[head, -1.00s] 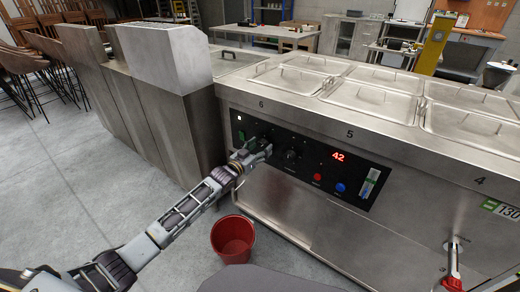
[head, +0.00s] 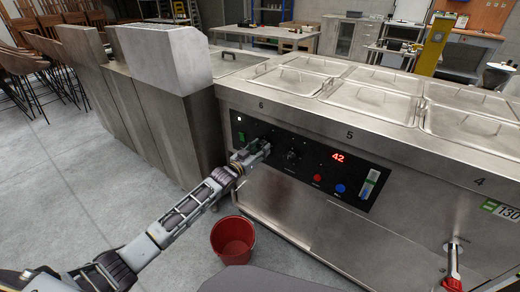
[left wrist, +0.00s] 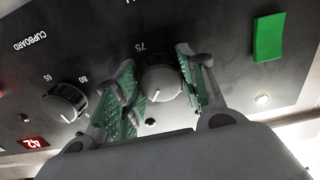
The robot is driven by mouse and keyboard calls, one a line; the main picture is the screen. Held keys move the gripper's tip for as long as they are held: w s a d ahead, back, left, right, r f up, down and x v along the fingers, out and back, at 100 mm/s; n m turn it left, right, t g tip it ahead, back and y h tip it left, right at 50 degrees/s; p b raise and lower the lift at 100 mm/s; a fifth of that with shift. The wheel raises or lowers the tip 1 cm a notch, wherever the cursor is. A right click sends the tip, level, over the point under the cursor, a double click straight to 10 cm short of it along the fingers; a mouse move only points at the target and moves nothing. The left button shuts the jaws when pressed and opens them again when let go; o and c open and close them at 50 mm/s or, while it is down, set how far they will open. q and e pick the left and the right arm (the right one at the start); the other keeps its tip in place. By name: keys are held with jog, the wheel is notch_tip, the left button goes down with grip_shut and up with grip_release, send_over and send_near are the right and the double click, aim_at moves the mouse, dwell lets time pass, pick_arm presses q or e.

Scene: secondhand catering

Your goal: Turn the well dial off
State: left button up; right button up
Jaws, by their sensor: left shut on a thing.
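The black control panel (head: 300,162) is on the front of the steel hot cupboard. My left gripper (head: 262,149) is at its left part and hides the well dial in the head view. In the left wrist view, which shows the panel upside down, the well dial (left wrist: 160,82) is a round dark knob with a pale pointer mark. The cupboard dial (left wrist: 63,102) is apart, to the left. My right gripper is not in view.
The panel has a red display (head: 338,156) reading 42, a red button (head: 317,177), a blue button (head: 340,188) and a green switch (left wrist: 268,37). A red bucket (head: 233,240) stands on the floor below. A red-handled drain tap (head: 453,262) sticks out at right.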

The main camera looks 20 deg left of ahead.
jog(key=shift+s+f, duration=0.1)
pick_arm(q)
jog(key=shift+n+p, duration=0.4)
jog(key=shift+p, duration=0.05)
jog(key=shift+r+n+p, duration=0.1)
jog(key=shift+n+p, duration=0.3)
jog(key=shift+p, duration=0.05)
jog(key=n+p, duration=0.2)
jog(key=n, duration=0.1)
jog(key=shift+n+p, duration=0.4)
jog(key=shift+n, duration=1.2)
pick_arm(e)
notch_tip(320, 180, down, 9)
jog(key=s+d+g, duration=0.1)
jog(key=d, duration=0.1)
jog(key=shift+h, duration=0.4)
pick_arm(q)
jog(key=o, duration=1)
jog(key=shift+o, duration=0.2)
